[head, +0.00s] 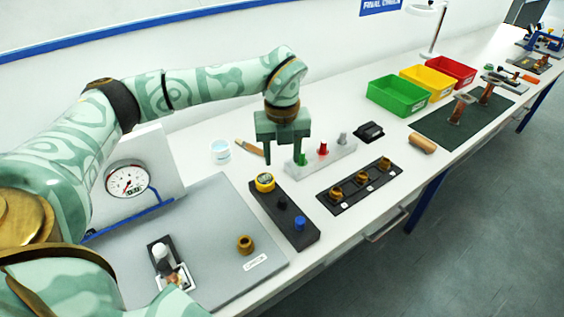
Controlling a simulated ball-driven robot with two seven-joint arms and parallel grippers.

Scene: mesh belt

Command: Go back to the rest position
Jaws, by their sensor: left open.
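My left gripper (282,158) is open, with its two fingers pointing down and nothing visible between them. It hangs over the bench, in front of the wall and near the white rack with coloured pegs (338,160). From this view I cannot tell its exact height above the bench. My left arm (205,85) comes in from the left and reaches across the back of the bench. A patterned part of my own body shows at the bottom left. My right gripper is not in view.
A dark block with yellow, black and blue knobs (290,228) stands below the gripper. A dark tray with brass parts (353,190), a dial gauge (127,180), a grey plate (225,215) with a brass fitting (245,244), and a green bin (398,98) are around it.

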